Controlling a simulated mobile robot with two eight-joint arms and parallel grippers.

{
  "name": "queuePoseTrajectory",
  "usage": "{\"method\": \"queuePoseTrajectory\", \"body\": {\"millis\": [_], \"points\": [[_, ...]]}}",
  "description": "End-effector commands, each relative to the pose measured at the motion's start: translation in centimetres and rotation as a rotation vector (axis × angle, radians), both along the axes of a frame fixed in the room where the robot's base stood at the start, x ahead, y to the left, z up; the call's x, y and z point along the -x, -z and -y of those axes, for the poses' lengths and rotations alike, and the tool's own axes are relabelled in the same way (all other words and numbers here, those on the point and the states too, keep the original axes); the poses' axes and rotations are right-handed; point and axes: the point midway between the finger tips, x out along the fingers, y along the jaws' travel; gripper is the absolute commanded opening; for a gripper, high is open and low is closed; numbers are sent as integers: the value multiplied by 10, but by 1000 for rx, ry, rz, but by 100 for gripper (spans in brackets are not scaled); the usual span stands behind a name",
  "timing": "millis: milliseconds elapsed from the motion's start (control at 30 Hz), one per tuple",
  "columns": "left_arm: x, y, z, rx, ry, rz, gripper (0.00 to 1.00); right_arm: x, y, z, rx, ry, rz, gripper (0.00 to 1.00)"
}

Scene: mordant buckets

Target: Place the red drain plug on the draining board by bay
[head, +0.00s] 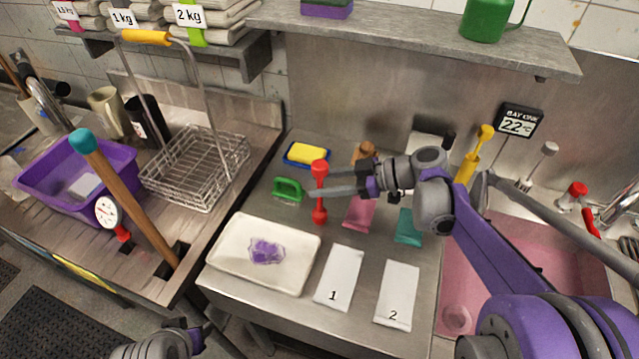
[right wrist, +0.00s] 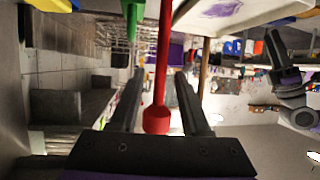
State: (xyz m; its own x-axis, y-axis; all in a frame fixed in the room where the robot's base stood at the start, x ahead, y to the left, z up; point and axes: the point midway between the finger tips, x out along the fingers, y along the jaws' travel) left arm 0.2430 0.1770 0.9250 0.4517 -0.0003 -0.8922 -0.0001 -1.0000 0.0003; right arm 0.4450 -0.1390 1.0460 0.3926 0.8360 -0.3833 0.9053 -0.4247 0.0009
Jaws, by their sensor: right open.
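The red drain plug (head: 319,206) is a thin upright rod with a thick red knob at each end. It stands over the steel draining board (head: 262,207), its lower end at or close to the surface. My right gripper (head: 322,181) is open, with its fingers on either side of the plug's rod. In the right wrist view the red plug (right wrist: 162,65) runs between the two fingers (right wrist: 158,95), with gaps showing at both sides. My left arm shows at the bottom edge of the head view; its jaws are not clear.
A white tray (head: 225,253) with a purple lump, a green-handled item (head: 288,188), a yellow sponge (head: 308,153) and cards 1 (head: 338,275) and 2 (head: 397,290) lie around the plug. A pink sink (head: 540,265) is at right, a wire basket (head: 195,170) at left.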

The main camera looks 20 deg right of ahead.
Motion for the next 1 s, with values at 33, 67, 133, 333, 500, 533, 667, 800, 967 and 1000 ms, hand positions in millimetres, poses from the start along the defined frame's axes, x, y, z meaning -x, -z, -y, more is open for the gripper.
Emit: {"method": "queuePoseTrajectory", "body": {"millis": [33, 67, 133, 333, 500, 533, 667, 800, 967, 1000], "points": [[0, 1, 0, 0, 0, 0, 50, 4, -3, 9, 0, 4, -1, 47], [0, 1, 0, 0, 0, -1, 50, 6, -6, 14, 1, 6, -1, 47], [1, 2, 0, 0, 0, -1, 50, 12, -11, 27, 1, 7, -1, 47], [1, 3, 0, 0, 0, -2, 50, 29, -28, 63, 0, 5, -2, 47], [1, 4, 0, 0, 0, -2, 50, 38, -37, 83, 0, 3, -1, 47], [1, 4, 0, 0, 0, -2, 50, 40, -38, 85, 0, 3, -1, 47], [1, 4, 0, 0, 0, -2, 50, 43, -41, 90, 0, 0, -1, 47], [1, 4, 0, 0, 0, -2, 50, 43, -42, 91, 0, -1, 0, 47], [1, 4, 0, 0, 0, -2, 50, 43, -42, 91, 0, -1, 0, 47], [1, 4, 0, 0, 0, -2, 50, 43, -41, 91, 0, -1, 0, 47]]}}
